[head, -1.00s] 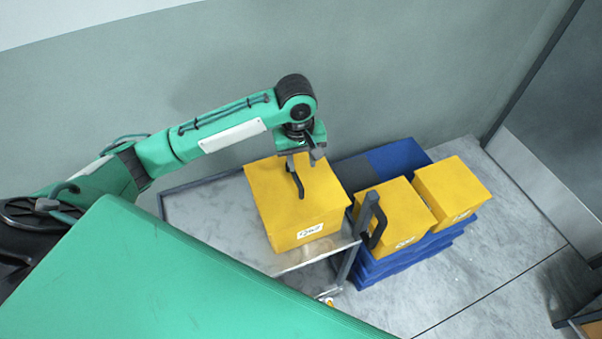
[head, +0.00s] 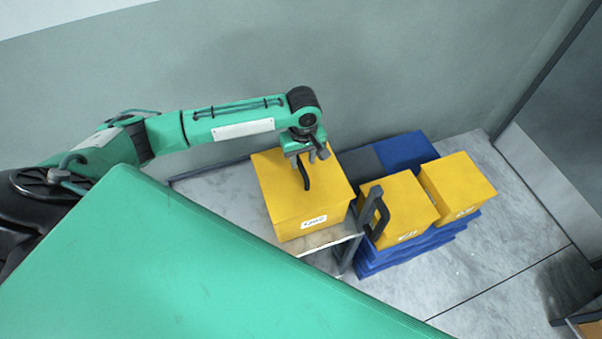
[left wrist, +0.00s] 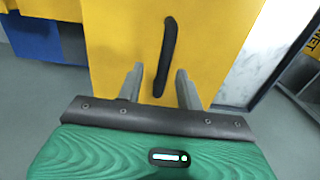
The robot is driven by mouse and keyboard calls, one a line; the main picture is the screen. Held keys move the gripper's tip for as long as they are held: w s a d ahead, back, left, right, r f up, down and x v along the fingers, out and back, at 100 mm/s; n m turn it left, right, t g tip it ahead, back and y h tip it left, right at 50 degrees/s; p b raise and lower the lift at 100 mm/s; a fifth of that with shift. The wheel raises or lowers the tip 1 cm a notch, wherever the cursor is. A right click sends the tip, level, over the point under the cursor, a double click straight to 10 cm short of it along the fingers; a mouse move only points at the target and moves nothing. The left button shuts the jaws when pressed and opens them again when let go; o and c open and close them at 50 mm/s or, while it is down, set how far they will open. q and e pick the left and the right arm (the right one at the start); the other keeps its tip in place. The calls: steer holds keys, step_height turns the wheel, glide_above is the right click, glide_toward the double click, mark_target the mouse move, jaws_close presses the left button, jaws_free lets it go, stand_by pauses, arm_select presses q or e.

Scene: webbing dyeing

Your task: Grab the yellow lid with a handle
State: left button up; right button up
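A yellow box with a yellow lid (head: 285,178) on top stands on a grey cart. A black handle (head: 304,178) runs across the lid's top; a white label is on the box's front. My left gripper (head: 308,157) is over the lid, at the far end of the handle. In the left wrist view the lid (left wrist: 115,40) fills the middle, and the handle (left wrist: 165,55) lies between the two open fingers of the left gripper (left wrist: 160,70). My right gripper is not in view.
The cart (head: 225,200) has a free grey top left of the box and a dark upright push bar (head: 374,205) at its right. Two more yellow boxes (head: 400,205) (head: 458,182) stand on stacked blue crates (head: 405,150) to the right. A wall is behind.

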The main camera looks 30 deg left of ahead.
mark_target(301, 165)
arm_select(q)
steer(key=f, duration=0.2)
steer(key=f+p, duration=0.1)
steer(key=f, duration=0.1)
steer(key=shift+s+a, duration=0.15)
steer(key=shift+a, duration=0.05)
jaws_close()
